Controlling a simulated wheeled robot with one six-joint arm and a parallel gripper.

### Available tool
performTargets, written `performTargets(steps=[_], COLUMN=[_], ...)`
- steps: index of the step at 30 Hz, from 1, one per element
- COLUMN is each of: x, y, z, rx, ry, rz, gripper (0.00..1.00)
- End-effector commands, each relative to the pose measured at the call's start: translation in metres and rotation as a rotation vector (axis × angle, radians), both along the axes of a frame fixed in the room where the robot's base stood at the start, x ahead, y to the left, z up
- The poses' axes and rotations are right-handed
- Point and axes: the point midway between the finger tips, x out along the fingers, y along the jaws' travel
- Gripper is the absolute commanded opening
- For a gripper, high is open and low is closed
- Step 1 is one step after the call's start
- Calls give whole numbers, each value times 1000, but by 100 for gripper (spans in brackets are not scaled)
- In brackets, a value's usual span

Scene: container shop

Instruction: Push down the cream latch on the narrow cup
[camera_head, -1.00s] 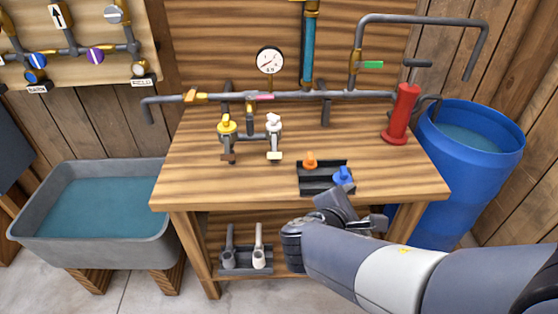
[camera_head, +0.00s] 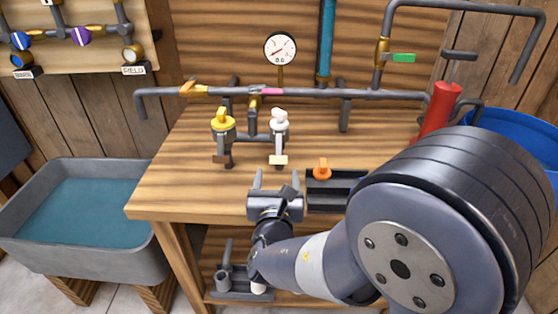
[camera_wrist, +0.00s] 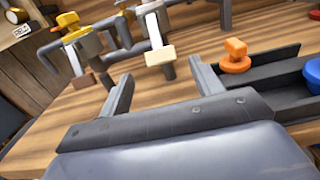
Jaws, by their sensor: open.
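The cream latch (camera_head: 278,160) is a small pale block at the lower front of the white-knobbed cup fitting (camera_head: 279,131), which stands under the horizontal pipe. In the wrist view the cream latch (camera_wrist: 160,56) is beyond my fingers, near the middle. My gripper (camera_head: 277,180) is open and empty, just in front of and below the latch, pointing towards it. In the wrist view my gripper (camera_wrist: 160,70) has its two fingers apart, with the latch seen between them. I see no contact.
A yellow-knobbed fitting (camera_head: 223,127) with a brown latch (camera_head: 222,160) stands left of it. A black tray (camera_head: 326,196) with an orange knob (camera_head: 322,168) lies to the right. A red cylinder (camera_head: 437,115) and a blue barrel (camera_head: 520,125) are farther right. A grey basin (camera_head: 60,255) stands left.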

Motion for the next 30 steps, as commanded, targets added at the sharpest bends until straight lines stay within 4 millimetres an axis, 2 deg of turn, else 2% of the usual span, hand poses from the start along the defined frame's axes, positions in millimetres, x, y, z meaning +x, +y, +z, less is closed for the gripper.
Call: performTargets(steps=[1, 6, 12, 23, 30], x=[11, 43, 64, 69, 69], y=[-2, -3, -3, -3, -3], z=[-1, -1, 0, 0, 0], rx=[0, 0, 2, 1, 1], ry=[-1, 0, 0, 0, 0], rz=[-6, -5, -3, -1, -1], gripper=[62, 62, 62, 62, 43])
